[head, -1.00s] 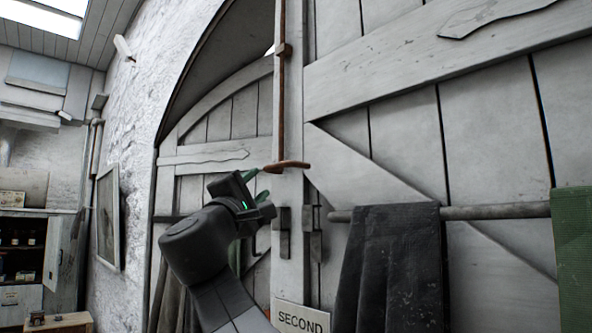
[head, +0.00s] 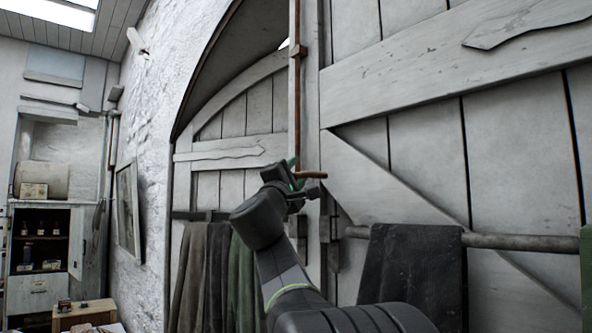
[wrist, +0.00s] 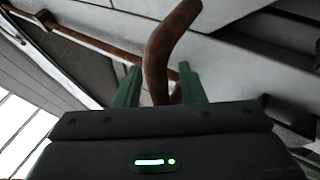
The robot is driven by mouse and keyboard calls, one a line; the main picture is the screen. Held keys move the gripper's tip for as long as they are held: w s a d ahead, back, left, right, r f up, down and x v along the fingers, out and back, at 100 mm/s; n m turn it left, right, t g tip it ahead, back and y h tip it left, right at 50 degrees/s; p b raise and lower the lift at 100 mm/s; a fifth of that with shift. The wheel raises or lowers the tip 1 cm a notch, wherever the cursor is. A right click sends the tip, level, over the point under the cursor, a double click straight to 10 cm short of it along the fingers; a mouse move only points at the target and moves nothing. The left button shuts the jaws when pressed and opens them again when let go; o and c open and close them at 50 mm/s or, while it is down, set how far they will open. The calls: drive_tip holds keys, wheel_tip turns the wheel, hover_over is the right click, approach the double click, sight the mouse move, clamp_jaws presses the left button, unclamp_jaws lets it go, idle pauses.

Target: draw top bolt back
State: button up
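The top bolt (head: 297,110) is a long, thin, rusty brown rod running upright on the edge of the plank door. Its lower end has a short crosswise handle (head: 312,174). My gripper (head: 293,168) is at this handle, its body just left of it. In the wrist view the rusty handle (wrist: 158,52) rises between the two green fingers of my gripper (wrist: 160,70). The fingers stand apart, with a gap visible beside the handle, nearer the right finger. Where the handle's lower part meets the fingers is hidden behind the gripper body.
A dark cloth (head: 412,268) hangs on a rail (head: 510,242) right of the gripper. Other cloths (head: 208,270) hang at the left leaf. A metal latch (head: 333,240) sits below the bolt. An open cabinet (head: 40,250) and small wooden table (head: 88,312) stand far left.

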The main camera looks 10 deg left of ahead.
clamp_jaws()
wheel_tip(320, 180, down, 6)
drive_tip(key=b, duration=0.7)
drive_tip(key=shift+w+a+r+b, duration=0.1)
drive_tip(key=shift+b, duration=0.25)
unclamp_jaws()
